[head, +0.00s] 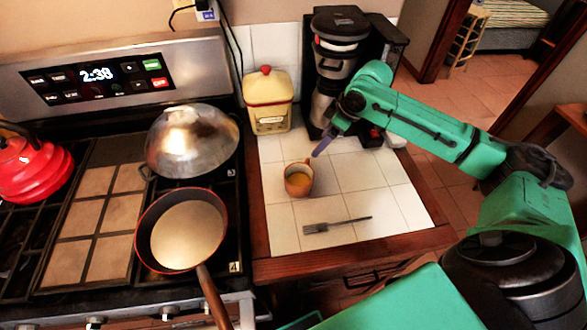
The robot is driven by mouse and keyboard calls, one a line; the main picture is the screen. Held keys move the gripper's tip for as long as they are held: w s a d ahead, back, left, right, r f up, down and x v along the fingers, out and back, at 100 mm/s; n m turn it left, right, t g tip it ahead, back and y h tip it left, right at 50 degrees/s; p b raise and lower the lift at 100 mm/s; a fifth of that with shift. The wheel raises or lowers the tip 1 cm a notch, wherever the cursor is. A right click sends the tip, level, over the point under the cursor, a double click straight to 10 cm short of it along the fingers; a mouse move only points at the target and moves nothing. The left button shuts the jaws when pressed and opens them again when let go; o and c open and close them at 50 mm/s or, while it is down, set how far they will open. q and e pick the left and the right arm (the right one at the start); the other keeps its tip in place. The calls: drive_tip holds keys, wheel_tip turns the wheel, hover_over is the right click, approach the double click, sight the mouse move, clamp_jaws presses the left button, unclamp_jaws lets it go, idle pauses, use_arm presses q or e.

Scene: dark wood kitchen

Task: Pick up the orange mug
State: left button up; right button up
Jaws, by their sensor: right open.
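The orange mug (298,180) stands upright on the white tiled counter, right of the stove. The gripper is open, empty and apart from the mug. It is small and seen at an angle, so only part of the fingers shows. My left gripper is out of view.
A fork (337,225) lies in front of the mug. A yellow canister (267,103) and a coffee maker (335,60) stand behind it. On the stove are a frying pan (187,234), a metal domed lid (191,142) and a red kettle (32,168). The front right tiles are clear.

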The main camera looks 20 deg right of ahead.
sight(309, 161)
drive_tip(key=f, duration=0.2)
drive_tip(key=a+f+p, duration=0.1)
drive_tip(key=a+f, duration=0.1)
drive_tip(key=f, duration=0.1)
drive_tip(key=shift+a+f+p, duration=0.1)
drive_tip(key=shift+f+p, duration=0.2)
drive_tip(key=shift+p, duration=0.1)
drive_tip(key=p+x, duration=0.1)
drive_tip(key=x, duration=0.2)
drive_tip(key=shift+w+p, duration=0.3)
drive_tip(key=shift+p, duration=0.1)
drive_tip(key=x, duration=0.2)
drive_tip(key=shift+w+f, duration=0.1)
drive_tip(key=shift+f, duration=0.3)
drive_tip(key=c, duration=0.4)
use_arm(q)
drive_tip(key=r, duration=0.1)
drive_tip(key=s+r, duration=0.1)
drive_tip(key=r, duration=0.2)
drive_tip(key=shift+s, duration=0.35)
use_arm(e)
clamp_jaws()
